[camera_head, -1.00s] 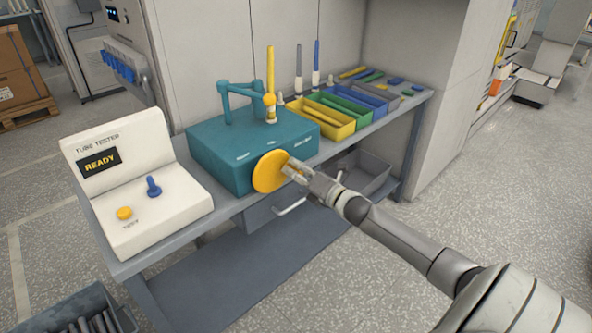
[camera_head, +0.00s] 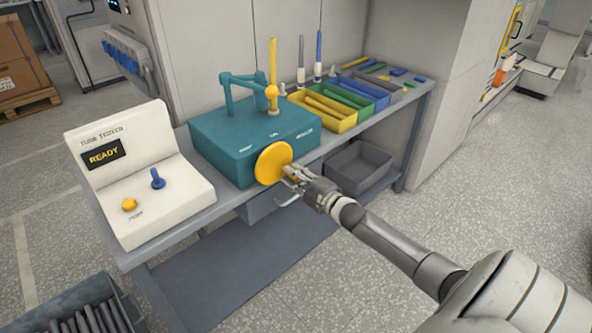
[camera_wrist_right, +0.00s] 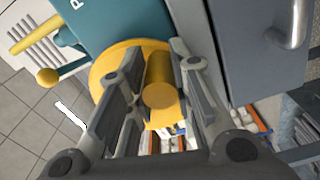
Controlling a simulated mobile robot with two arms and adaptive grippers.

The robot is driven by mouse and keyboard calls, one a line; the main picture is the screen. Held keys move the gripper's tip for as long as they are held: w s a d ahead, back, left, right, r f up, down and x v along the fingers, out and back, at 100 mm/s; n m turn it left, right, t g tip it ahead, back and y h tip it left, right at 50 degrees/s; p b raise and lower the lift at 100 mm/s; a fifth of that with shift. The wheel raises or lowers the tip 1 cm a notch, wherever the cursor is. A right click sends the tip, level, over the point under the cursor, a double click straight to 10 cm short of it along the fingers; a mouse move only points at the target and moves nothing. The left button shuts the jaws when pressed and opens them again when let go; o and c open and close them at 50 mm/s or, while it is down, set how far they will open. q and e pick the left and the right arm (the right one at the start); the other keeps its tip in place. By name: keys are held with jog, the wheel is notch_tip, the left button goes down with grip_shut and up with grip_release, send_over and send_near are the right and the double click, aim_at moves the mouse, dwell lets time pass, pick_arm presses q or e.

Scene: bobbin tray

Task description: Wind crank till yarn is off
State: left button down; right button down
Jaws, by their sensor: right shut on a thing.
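A teal winder box (camera_head: 232,152) stands on the grey bench. A round yellow crank disc (camera_head: 273,163) is on its front face and also shows in the right wrist view (camera_wrist_right: 103,70). My right gripper (camera_head: 293,173) is at the disc's lower right, shut on the yellow crank handle (camera_wrist_right: 160,82), which lies between its fingers in the wrist view (camera_wrist_right: 157,95). A teal arm frame (camera_head: 245,82) with a yellow ball (camera_head: 272,92) sits on top of the box. A yellow tube (camera_head: 273,60) stands upright behind the ball. I cannot make out any yarn. My left gripper is not in view.
A white tube tester (camera_head: 130,160) reading READY stands at left. Yellow (camera_head: 345,125), green and blue bins line the bench (camera_head: 418,92) at right. A grey crate (camera_head: 85,290) of dark tubes is at lower left. A drawer handle (camera_wrist_right: 292,25) is close to my right gripper.

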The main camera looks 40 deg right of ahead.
jog(key=m, duration=0.2)
jog(key=a+m+p, duration=0.1)
jog(key=a+f+m, duration=0.1)
jog(key=m, duration=0.1)
jog(key=shift+s+a+f+m+p, duration=0.1)
jog(key=shift+m+p, duration=0.2)
jog(key=m, duration=0.1)
jog(key=a+m+p, duration=0.1)
jog(key=m, duration=0.1)
jog(key=shift+a+m, duration=0.25)
jog(key=shift+m, duration=0.05)
jog(key=shift+s+a+m+p, duration=0.1)
jog(key=shift+a+m+p, duration=0.25)
jog(key=shift+m, duration=0.5)
jog(key=shift+a+m+p, duration=0.3)
jog(key=shift+a+m, duration=0.05)
jog(key=shift+m, duration=0.5)
jog(key=c, duration=1.4)
grip_release()
jog(key=shift+o, duration=0.7)
send_near(272, 180)
jog(key=s, duration=0.5)
jog(key=shift+s+d, duration=0.3)
jog(key=shift+s, duration=0.05)
